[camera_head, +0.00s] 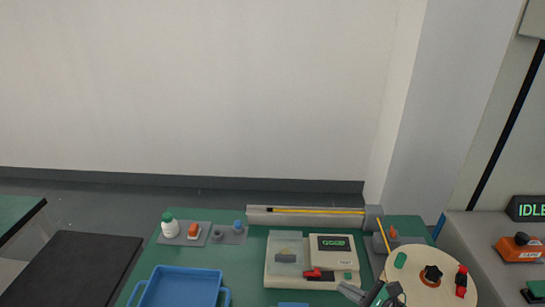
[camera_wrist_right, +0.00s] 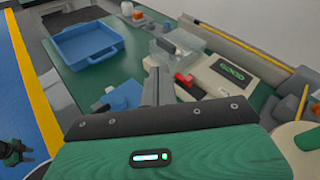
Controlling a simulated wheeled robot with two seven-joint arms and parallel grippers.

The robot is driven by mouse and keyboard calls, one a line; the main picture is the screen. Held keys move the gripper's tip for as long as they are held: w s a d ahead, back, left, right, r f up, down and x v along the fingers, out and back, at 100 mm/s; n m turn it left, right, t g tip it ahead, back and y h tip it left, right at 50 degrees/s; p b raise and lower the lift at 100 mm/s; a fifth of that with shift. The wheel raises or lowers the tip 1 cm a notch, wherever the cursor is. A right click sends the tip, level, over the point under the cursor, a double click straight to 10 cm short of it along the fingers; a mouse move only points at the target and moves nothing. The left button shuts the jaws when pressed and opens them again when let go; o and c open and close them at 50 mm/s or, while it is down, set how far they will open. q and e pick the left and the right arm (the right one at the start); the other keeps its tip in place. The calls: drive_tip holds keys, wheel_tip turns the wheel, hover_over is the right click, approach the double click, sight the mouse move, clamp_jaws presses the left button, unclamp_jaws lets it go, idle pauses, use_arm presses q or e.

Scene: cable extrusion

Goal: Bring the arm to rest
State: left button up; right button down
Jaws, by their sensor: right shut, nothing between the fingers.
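My right gripper (camera_head: 352,292) is at the bottom edge of the head view, in front of the beige machine with a lit display (camera_head: 332,250). In the right wrist view its fingers (camera_wrist_right: 157,85) are together, with nothing between them. They point over the green table, near the machine's red part (camera_wrist_right: 187,84). Most of the right arm is outside the head view. My left gripper does not show in the head view. A dark and green shape (camera_wrist_right: 14,152) at the wrist view's lower left is too small to tell what it is.
A blue tray (camera_head: 180,287) lies front left on the table. Bottles and small parts stand on grey mats (camera_head: 200,241) behind it. A grey rail with a yellow strip (camera_head: 306,216) runs along the back. A round cream disc with knobs (camera_head: 418,272) is close on the right.

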wheel_tip(320, 180, up, 9)
drive_tip(key=d+m+t+h, duration=0.25)
drive_tip(key=m+t, duration=0.55)
drive_tip(key=m, duration=0.7)
drive_tip(key=s+d+m+g+h, duration=0.1)
drive_tip(key=s+d+m+h, duration=0.35)
drive_tip(key=m+h, duration=0.8)
drive_tip(key=s+d+f+m+g+y, duration=0.1)
drive_tip(key=s+d+f+m+g, duration=0.2)
drive_tip(key=s+f+m+g, duration=0.85)
drive_tip(key=s+a+f+m+g+y, duration=0.35)
drive_tip(key=s+a+m, duration=0.25)
drive_tip(key=s, duration=0.2)
wheel_tip(320, 180, down, 29)
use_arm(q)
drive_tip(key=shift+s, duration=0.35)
use_arm(e)
drive_tip(key=s+d+f+g, duration=0.2)
drive_tip(key=s+d+f, duration=0.1)
drive_tip(key=s+f, duration=1.6)
drive_tip(key=shift+s+f, duration=0.35)
drive_tip(key=shift+f, duration=0.55)
drive_tip(key=shift+y, duration=0.25)
